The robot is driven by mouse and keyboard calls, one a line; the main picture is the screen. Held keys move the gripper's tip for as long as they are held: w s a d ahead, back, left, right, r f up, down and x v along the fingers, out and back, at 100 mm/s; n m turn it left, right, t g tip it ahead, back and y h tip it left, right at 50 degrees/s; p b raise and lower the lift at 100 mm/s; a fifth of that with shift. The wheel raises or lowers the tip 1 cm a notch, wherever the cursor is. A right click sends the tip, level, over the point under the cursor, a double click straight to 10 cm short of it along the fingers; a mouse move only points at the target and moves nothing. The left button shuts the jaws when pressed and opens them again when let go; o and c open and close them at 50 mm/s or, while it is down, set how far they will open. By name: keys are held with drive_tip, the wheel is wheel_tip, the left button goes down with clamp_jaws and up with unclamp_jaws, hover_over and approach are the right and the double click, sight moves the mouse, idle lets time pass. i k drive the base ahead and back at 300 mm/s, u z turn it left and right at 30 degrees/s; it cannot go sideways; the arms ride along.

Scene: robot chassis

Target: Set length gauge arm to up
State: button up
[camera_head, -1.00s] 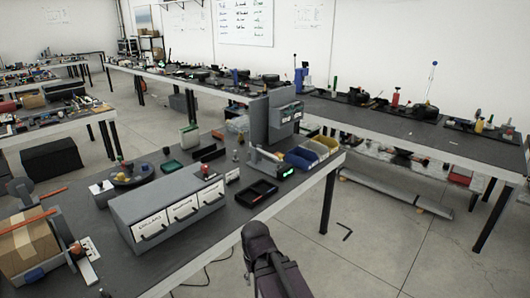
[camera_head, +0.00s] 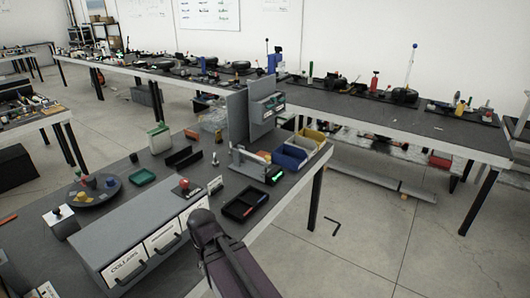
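A small grey device with a lit green display (camera_head: 274,174) stands on the near workbench (camera_head: 262,222), left of the blue and yellow bins. It looks like the length gauge. It has a short upright post (camera_head: 236,158) at its left end and a pale bar running right from it. The position of its arm is too small to tell. A dark link of my own arm rises from the bottom of the picture, in front of the bench edge. My gripper is not in view, and nothing of the gauge is seen touched.
A black tray (camera_head: 245,203) lies in front of the gauge. Blue bins (camera_head: 290,158) and a tall grey panel (camera_head: 237,118) stand close by. Open floor (camera_head: 375,245) lies to the right.

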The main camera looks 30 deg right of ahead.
sight(266, 161)
drive_tip(key=z, duration=0.5)
drive_tip(key=i, duration=0.95)
drive_tip(key=z, duration=0.5)
